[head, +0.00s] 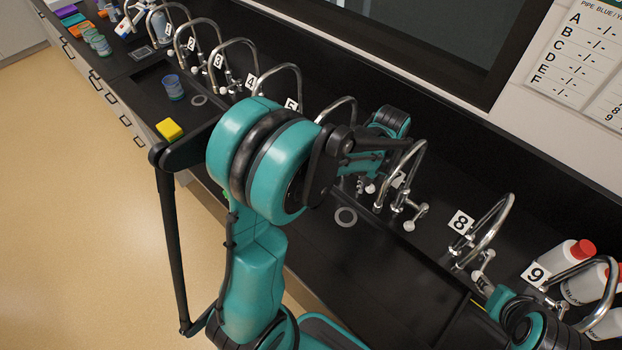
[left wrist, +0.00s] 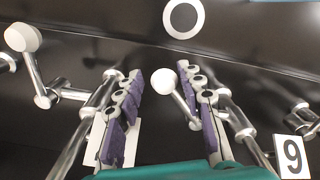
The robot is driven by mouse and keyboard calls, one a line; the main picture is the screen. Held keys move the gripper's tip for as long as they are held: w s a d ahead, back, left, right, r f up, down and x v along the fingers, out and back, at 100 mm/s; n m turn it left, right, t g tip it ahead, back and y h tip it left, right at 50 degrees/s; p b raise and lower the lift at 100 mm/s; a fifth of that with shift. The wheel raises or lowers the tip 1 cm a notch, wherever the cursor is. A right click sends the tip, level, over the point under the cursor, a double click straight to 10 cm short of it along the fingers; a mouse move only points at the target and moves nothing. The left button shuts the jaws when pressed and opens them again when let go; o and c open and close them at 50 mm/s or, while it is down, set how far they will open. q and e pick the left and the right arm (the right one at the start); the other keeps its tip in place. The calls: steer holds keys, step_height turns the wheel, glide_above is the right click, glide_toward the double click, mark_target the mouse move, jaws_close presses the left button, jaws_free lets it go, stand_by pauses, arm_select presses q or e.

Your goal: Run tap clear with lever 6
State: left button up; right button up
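The white lever knob of tap 6 (left wrist: 165,81) shows in the left wrist view, on a metal stem. Its label (left wrist: 293,157) reads like a 9 there because that view is turned over; in the head view my arm hides label 6. Tap 6's curved pipe (head: 337,106) rises behind my arm in the head view. My left gripper (left wrist: 162,76) is open, its purple-padded fingers on either side of the knob, the right one closer. Contact cannot be told. In the head view my arm mostly hides its fingers. My right gripper does not show.
Tap 7's lever knob (head: 415,224) and tap 8 (head: 490,232) stand to the right; taps 1 to 5 line up left. A grey ring (head: 345,217) marks the black counter.

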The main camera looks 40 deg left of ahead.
arm_select(q)
steer(key=s+a, duration=0.2)
steer(key=a, duration=0.5)
step_height(320, 180, up, 7)
steer(key=d+p, duration=0.1)
steer(key=p, duration=0.4)
steer(key=shift+w, duration=0.2)
stand_by(0.4)
steer(key=s+d+f+m+t+b, duration=0.1)
steer(key=s+d+t+b, duration=0.1)
steer(key=s+b, duration=0.3)
steer(key=s+d+m+t+b, duration=0.2)
steer(key=s+d+t+b, duration=0.1)
steer(key=s+t+b, duration=0.2)
steer(key=s, duration=0.2)
steer(key=shift+s+f, duration=0.4)
